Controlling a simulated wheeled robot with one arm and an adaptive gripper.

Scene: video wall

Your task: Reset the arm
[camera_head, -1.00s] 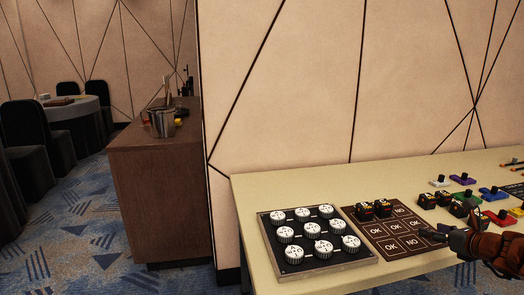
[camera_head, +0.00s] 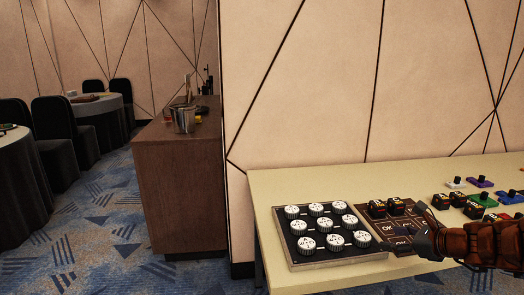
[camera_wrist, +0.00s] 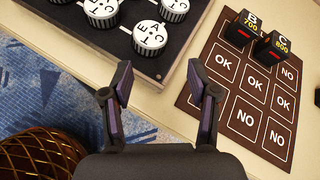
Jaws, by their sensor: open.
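My gripper (camera_head: 424,232) reaches in from the right over the table's front part, above the brown OK/NO board in the head view. In the wrist view my gripper (camera_wrist: 160,100) has its two dark fingers spread apart with nothing between them. The brown board (camera_wrist: 237,105) lies to the right of the fingers, and the black tray of white lettered knobs (camera_wrist: 150,38) lies ahead of them. Two small black blocks (camera_wrist: 258,36), marked B and C, stand on the board's far edge. In the head view my arm hides part of the board.
The cream table (camera_head: 265,187) carries the knob tray (camera_head: 294,261) and several coloured pieces (camera_head: 480,182) at the right. A brown cabinet (camera_head: 178,190) with a metal bucket (camera_head: 184,119) stands at the left. Covered tables and black chairs (camera_head: 60,130) are further left. Patterned carpet is open between.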

